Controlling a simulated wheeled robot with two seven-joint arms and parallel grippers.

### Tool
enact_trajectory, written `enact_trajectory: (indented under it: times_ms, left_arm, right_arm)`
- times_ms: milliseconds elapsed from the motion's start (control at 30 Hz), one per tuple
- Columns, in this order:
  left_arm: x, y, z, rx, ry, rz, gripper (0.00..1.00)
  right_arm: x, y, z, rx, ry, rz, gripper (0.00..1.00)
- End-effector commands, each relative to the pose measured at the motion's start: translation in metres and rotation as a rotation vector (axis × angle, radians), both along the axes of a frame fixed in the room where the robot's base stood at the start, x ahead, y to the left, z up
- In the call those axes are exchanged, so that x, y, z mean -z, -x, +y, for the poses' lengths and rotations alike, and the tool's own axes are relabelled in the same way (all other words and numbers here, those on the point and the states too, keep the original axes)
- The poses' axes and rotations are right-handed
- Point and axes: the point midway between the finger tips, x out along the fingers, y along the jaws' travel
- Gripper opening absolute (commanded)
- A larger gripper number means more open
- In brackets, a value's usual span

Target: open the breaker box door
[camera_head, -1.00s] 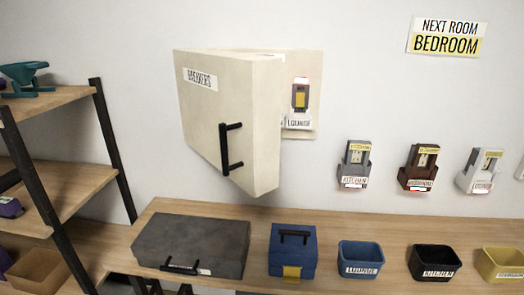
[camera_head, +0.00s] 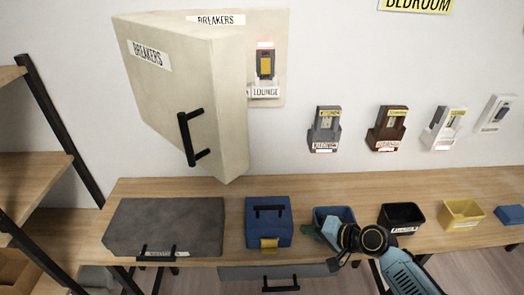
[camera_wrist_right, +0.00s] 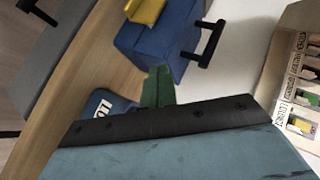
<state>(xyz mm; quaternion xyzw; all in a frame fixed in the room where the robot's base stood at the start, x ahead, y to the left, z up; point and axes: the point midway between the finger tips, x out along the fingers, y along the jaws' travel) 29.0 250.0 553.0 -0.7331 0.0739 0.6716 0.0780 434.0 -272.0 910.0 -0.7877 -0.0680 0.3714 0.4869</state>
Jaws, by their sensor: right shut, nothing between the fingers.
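The breaker box door (camera_head: 185,95) is a thick cream panel labelled BREAKERS, standing out from the wall with its black bar handle (camera_head: 190,138) on the front. Behind it, the cream backing plate (camera_head: 272,30) shows a yellow and dark LOUNGE switch (camera_head: 265,66). My right gripper (camera_head: 318,228) is shut and empty over the blue LOUNGE bin, low and right of the door, well apart from its handle. In the right wrist view its green fingertips (camera_wrist_right: 158,88) are together, and a cream panel with several labelled switches (camera_wrist_right: 300,85) shows at the right. My left gripper is out of view.
The wooden bench (camera_head: 300,190) holds a grey case (camera_head: 165,227), a blue toolbox (camera_head: 268,220), the blue bin (camera_head: 333,213), a black bin (camera_head: 402,217) and a yellow bin (camera_head: 461,214). Several switches hang on the wall above. Shelves (camera_head: 45,155) stand at the left.

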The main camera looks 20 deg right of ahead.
Motion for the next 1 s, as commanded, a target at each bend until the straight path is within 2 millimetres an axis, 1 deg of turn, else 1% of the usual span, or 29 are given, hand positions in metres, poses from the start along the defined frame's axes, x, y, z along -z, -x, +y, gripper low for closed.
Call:
enact_trajectory:
  times_ms: [33, 67, 100, 200, 300, 333, 400, 433, 500, 567, 667, 1000]
  left_arm:
    - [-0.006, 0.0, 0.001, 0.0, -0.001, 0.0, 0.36]
    - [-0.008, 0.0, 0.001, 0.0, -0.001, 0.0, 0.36]
    - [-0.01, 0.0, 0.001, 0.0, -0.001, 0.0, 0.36]
    - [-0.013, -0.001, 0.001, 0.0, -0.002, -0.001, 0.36]
    - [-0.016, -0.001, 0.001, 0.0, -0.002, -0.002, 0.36]
    - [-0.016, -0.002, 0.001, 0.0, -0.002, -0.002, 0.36]
    - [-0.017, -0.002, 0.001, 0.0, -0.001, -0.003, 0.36]
    - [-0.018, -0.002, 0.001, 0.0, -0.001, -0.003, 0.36]
    - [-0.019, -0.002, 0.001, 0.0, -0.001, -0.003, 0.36]
    - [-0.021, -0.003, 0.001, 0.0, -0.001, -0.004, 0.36]
    - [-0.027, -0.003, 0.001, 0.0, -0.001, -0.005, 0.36]
    - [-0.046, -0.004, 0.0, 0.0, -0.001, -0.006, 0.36]
  right_arm:
    - [-0.051, -0.017, -0.002, 0.006, -0.098, -0.061, 0.0]
    - [-0.077, -0.023, -0.002, 0.005, -0.158, -0.089, 0.0]
    - [-0.109, -0.029, -0.001, 0.001, -0.233, -0.122, 0.0]
    - [-0.176, -0.036, 0.001, -0.029, -0.386, -0.185, 0.0]
    - [-0.221, -0.035, 0.003, -0.062, -0.489, -0.222, 0.0]
    - [-0.23, -0.034, 0.003, -0.07, -0.509, -0.23, 0.0]
    - [-0.245, -0.033, 0.005, -0.085, -0.543, -0.241, 0.0]
    - [-0.249, -0.034, 0.005, -0.088, -0.552, -0.243, 0.0]
    - [-0.253, -0.036, 0.009, -0.092, -0.566, -0.246, 0.0]
    - [-0.254, -0.04, 0.013, -0.094, -0.568, -0.246, 0.0]
    - [-0.255, -0.052, 0.025, -0.093, -0.568, -0.247, 0.0]
    - [-0.255, -0.105, 0.074, -0.092, -0.566, -0.246, 0.0]
